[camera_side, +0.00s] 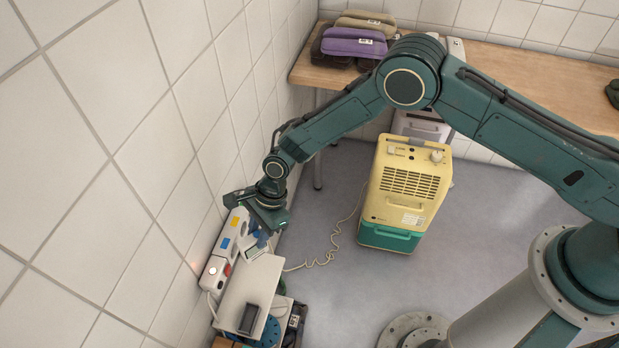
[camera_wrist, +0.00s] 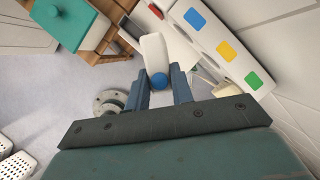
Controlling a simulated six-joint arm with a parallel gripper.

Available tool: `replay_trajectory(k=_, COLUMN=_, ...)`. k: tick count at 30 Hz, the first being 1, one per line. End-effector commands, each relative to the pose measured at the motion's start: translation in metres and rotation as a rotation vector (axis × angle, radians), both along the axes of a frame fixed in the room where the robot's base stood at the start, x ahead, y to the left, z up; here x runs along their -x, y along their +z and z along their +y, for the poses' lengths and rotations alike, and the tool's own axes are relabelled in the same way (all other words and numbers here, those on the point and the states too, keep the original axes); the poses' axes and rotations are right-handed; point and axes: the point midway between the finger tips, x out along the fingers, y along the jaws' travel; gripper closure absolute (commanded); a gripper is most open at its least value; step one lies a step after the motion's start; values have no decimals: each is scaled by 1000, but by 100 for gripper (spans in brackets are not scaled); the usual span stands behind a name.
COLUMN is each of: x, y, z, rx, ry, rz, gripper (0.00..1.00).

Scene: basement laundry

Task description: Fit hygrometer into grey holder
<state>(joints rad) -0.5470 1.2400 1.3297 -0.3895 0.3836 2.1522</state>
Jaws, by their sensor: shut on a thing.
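The hygrometer is a white, slim device with rounded ends. In the wrist view the hygrometer (camera_wrist: 154,50) sticks out away from me between my blue fingers, with a blue round part at its near end. My gripper (camera_wrist: 162,84) is shut on it. In the side view my gripper (camera_side: 261,240) is close to the wall, with the hygrometer (camera_side: 254,251) below it, partly hidden. The grey holder (camera_side: 248,319) is a dark box on a white shelf (camera_side: 246,290); the hygrometer is apart from it. A dark shape in the wrist view may be the holder, but I cannot tell.
A yellow and green appliance (camera_side: 405,190) stands on the floor, with a coiled cord (camera_side: 322,262) near the shelf. A wooden bench (camera_side: 520,75) is at the back.

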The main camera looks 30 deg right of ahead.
Motion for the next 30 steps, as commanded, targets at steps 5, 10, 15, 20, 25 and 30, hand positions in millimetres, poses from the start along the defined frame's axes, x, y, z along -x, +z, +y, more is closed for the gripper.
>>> replay_trajectory(k=5, x=0, y=21, z=0, rx=-1, ry=0, rz=-1, gripper=100)
replay_trajectory(k=10, x=0, y=31, z=0, rx=0, ry=-1, rz=0, gripper=100)
replay_trajectory(k=15, x=0, y=33, z=0, rx=0, ry=-1, rz=1, gripper=100)
replay_trajectory(k=20, x=0, y=33, z=0, rx=0, ry=-1, rz=1, gripper=100)
replay_trajectory(k=25, x=0, y=33, z=0, rx=0, ry=0, rz=1, gripper=100)
replay_trajectory(k=30, x=0, y=33, z=0, rx=0, ry=0, rz=1, gripper=100)
